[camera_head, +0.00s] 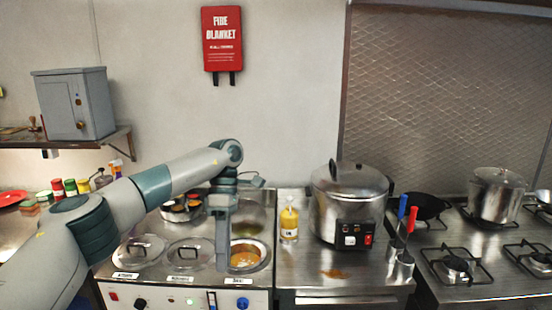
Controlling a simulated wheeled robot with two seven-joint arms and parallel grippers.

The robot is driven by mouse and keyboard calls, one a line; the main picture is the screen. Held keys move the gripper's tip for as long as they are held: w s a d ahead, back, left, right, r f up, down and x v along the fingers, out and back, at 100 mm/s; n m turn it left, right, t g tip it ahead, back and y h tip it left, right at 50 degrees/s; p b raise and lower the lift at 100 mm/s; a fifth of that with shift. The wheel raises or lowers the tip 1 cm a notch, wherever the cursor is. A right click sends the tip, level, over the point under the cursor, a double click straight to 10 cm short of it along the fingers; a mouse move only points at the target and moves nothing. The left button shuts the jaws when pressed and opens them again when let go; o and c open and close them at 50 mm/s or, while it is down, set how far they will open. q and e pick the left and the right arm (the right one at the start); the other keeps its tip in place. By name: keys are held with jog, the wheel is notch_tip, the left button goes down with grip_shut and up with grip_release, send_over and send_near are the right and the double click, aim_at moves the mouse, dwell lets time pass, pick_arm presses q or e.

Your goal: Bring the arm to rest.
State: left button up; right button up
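My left arm comes in from the left and bends down over the steel counter unit with round wells (150,282). My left gripper (222,262) points downward beside the open round well on the right (262,262), which holds something orange-yellow. I see the gripper nearly edge-on, so its finger gap is unclear, and I cannot tell whether it holds anything. My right gripper is not in view.
Lidded wells (140,250) lie left of the gripper. To the right stand a yellow bottle (289,222), a large steel cooker (348,195) and steel cups with red- and blue-handled tools (402,268). A gas stove (470,275) with a lidded pot (496,197) is farther right.

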pick_arm(q)
jog(key=s+d+f+n+t+h+b, duration=0.15)
jog(key=d+f+n+h+b, duration=0.25)
jog(key=d+f+n+h, duration=1.3)
jog(key=a+f+n+t+y+b, duration=0.1)
jog(key=a+f+n+t+y, duration=0.15)
jog(key=f+n+t, duration=0.95)
jog(key=a+f+n+t+y+b, duration=0.1)
jog(key=a+f+n+t+y, duration=0.2)
jog(key=f, duration=1.7)
jog(key=s+a+f+n+g+y+b, duration=0.1)
jog(key=s+a+f+n+y, duration=0.4)
jog(key=s+a+f, duration=0.6)
jog(key=s+a+f+n+g+y+b, duration=0.1)
jog(key=s+a+f+n+y, duration=0.25)
jog(key=s+f+n, duration=0.85)
jog(key=s+a+f+n+g+y, duration=0.1)
jog(key=s+f, duration=0.4)
jog(key=s, duration=0.7)
jog(key=s+a+f+n+g+y+b, duration=0.1)
jog(key=s+a+f+g, duration=0.3)
jog(key=s, duration=0.8)
jog(key=s+a+f+g+y, duration=0.1)
jog(key=s+a+f+g, duration=0.2)
jog(key=s+a+f, duration=0.2)
jog(key=s+f, duration=0.3)
jog(key=s, duration=0.4)
jog(key=shift+a+n+b, duration=0.15)
jog(key=shift+n+b, duration=0.2)
jog(key=shift+n, duration=0.05)
